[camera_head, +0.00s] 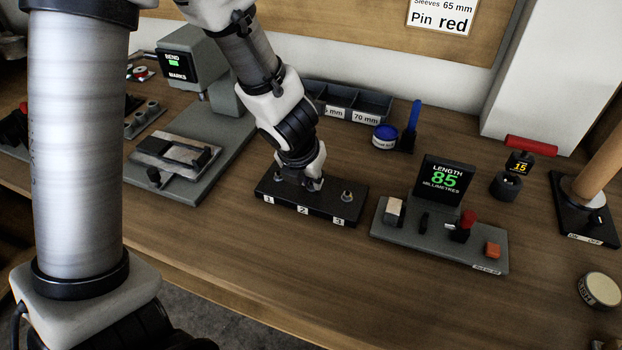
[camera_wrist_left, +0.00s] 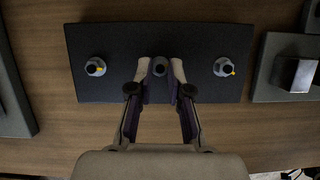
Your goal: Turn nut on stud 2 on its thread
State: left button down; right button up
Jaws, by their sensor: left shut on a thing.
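A black stud board (camera_head: 264,187) with labels 1, 2 and 3 lies on the bench. My left gripper (camera_head: 313,184) points down over its middle, at stud 2, and hides most of that stud in the head view. In the left wrist view my left gripper (camera_wrist_left: 160,70) is shut around the nut on stud 2, whose dark stud end (camera_wrist_left: 160,67) shows between the fingertips. The nut itself is mostly hidden by the fingers. The stud with nut at label 3 (camera_head: 347,196) stands free. Both outer nuts show yellow marks in the wrist view. My right gripper is not in view.
A length gauge (camera_head: 408,228) reading 85 millimetres stands just right of the board. A grey bending device (camera_head: 187,187) stands to the left. Bins (camera_head: 372,104), a blue-lidded jar (camera_head: 384,135) and a blue-handled tool (camera_head: 413,118) are behind. Bare bench lies in front.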

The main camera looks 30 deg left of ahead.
pick_arm(q)
jog(key=c, duration=1.8)
grip_release()
jog(key=shift+s+m+h, duration=0.1)
jog(key=shift+m+h, duration=0.2)
jog(key=shift+m, duration=0.5)
jog(key=o, duration=0.5)
jog(key=shift+o, duration=1.2)
jog(key=shift+w+f, duration=0.1)
jog(key=shift+w, duration=0.1)
jog(key=shift+s, duration=0.1)
jog(key=v, duration=0.7)
jog(key=shift+r, duration=0.3)
